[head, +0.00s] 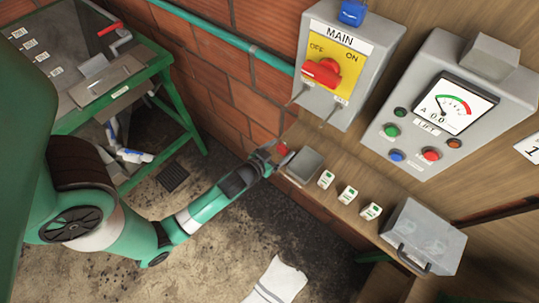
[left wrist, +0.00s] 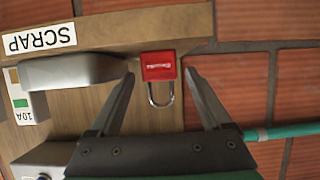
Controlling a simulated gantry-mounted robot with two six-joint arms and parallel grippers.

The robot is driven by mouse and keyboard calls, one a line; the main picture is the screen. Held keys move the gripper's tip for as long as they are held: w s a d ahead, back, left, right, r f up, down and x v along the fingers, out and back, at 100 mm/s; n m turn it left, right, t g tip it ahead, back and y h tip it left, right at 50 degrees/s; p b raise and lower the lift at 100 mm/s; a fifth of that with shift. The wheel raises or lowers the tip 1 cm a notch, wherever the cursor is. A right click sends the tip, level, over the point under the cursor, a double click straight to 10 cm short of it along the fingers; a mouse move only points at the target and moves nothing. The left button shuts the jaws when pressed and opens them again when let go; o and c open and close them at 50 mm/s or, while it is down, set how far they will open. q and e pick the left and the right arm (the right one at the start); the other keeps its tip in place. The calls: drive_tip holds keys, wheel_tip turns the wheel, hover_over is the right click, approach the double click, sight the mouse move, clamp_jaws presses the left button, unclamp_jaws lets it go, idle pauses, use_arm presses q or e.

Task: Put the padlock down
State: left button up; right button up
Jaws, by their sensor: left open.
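The red padlock (left wrist: 158,66) lies on the wooden shelf (left wrist: 110,34), its metal shackle toward my gripper in the left wrist view. In the head view it is a small red patch (head: 283,149) at the shelf's left end. My left gripper (head: 275,153) is open there, one finger on each side of the padlock. In the left wrist view a small gap shows between each fingertip and the red body. My right gripper is not in view.
Above are the MAIN switch box (head: 335,62) with a red knob and the LIFT panel (head: 450,105). A green-legged machine (head: 110,85) stands left.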

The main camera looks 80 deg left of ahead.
use_arm(q)
drive_tip(key=v, duration=0.9)
drive_tip(key=shift+s+d, duration=0.2)
drive_tip(key=shift+r, duration=0.1)
